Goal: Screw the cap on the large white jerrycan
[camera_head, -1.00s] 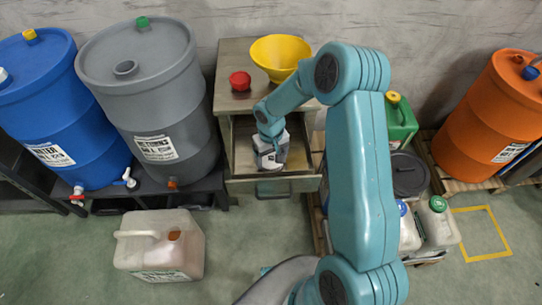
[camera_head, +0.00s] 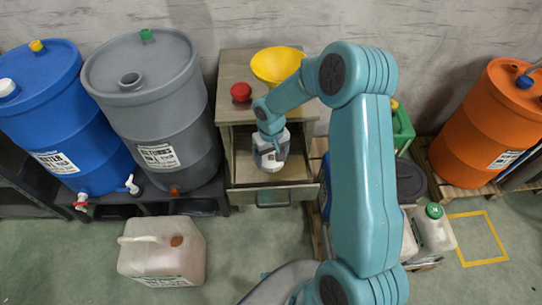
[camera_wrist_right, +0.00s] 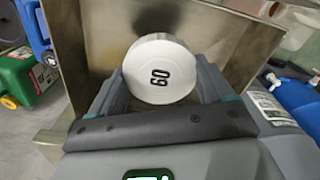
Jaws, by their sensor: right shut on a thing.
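The large white jerrycan (camera_head: 150,262) stands on the floor at the lower left of the head view. A brownish round opening (camera_head: 176,241) shows in its top, with no cap on it. My right gripper (camera_head: 270,157) is over the open drawer of the metal cabinet, apart from the jerrycan. It is shut on a white round cap (camera_wrist_right: 160,68) with the black number 60, held between both fingers in the right wrist view. The cap also shows below the gripper in the head view (camera_head: 272,166). My left gripper is in neither view.
The metal cabinet (camera_head: 232,65) has its drawer (camera_head: 240,185) pulled out. A red cap (camera_head: 241,92) and a yellow funnel (camera_head: 277,64) are on top. Grey (camera_head: 150,105) and blue (camera_head: 50,120) drums stand left. Small containers and an orange drum (camera_head: 487,125) are right.

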